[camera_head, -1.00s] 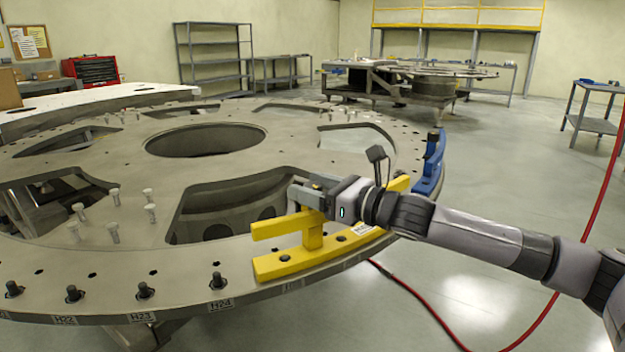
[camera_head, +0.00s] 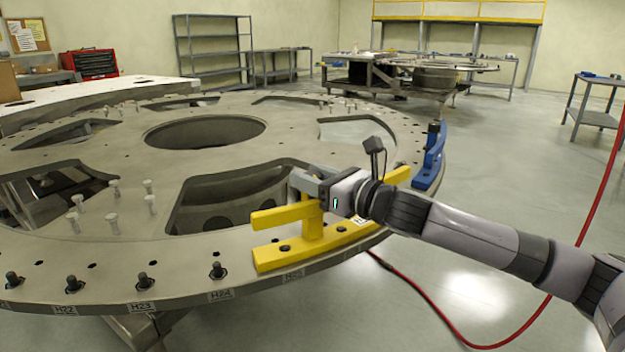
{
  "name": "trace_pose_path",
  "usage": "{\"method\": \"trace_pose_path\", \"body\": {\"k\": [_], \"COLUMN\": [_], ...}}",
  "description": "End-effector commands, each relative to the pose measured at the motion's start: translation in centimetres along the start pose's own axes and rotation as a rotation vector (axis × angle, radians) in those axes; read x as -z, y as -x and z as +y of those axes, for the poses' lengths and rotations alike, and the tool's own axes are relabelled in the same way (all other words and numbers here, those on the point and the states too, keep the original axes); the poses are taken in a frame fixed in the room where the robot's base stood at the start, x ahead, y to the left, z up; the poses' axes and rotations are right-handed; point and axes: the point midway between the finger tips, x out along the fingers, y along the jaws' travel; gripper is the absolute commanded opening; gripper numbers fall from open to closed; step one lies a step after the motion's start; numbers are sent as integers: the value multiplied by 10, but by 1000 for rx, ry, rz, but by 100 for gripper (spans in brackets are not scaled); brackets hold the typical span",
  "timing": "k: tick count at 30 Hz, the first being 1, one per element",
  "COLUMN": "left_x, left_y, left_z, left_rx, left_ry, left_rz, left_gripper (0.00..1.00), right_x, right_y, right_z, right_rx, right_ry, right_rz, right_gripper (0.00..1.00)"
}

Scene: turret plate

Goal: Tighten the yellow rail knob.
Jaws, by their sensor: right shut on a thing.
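The yellow rail (camera_head: 285,217) is a bracket with a raised bar over a curved foot (camera_head: 275,257), sitting on the rim of the big round turret plate (camera_head: 90,260). My right gripper (camera_head: 300,180) reaches in from the right, over the middle of the yellow rail, and is shut at the rail's top. The knob cannot be made out; the gripper hides the spot between its fingers. The rail's right end (camera_head: 398,175) shows behind my wrist. My left gripper is not in view.
A blue rail (camera_head: 430,165) stands on the rim at the right, behind my arm. Bolts (camera_head: 143,280) stand along the front rim and loose bolts (camera_head: 112,222) stand on the plate at left. Large openings cut the plate. A red hose (camera_head: 440,325) lies on the floor.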

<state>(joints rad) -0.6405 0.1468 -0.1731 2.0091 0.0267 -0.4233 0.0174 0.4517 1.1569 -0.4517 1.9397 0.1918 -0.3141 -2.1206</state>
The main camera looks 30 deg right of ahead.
Motion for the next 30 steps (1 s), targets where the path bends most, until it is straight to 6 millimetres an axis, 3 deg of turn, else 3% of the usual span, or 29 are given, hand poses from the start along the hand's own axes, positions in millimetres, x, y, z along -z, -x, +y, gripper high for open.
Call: {"method": "trace_pose_path", "body": {"k": [8,30], "left_x": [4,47], "left_y": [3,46], "left_z": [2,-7], "left_rx": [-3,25], "left_ry": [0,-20], "left_rz": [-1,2], "left_gripper": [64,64], "right_x": [-3,-4], "right_y": [0,-1], "right_z": [2,2], "right_rx": [198,813], "right_ry": [-4,-3], "right_rz": [-3,0], "right_gripper": [14,14]}}
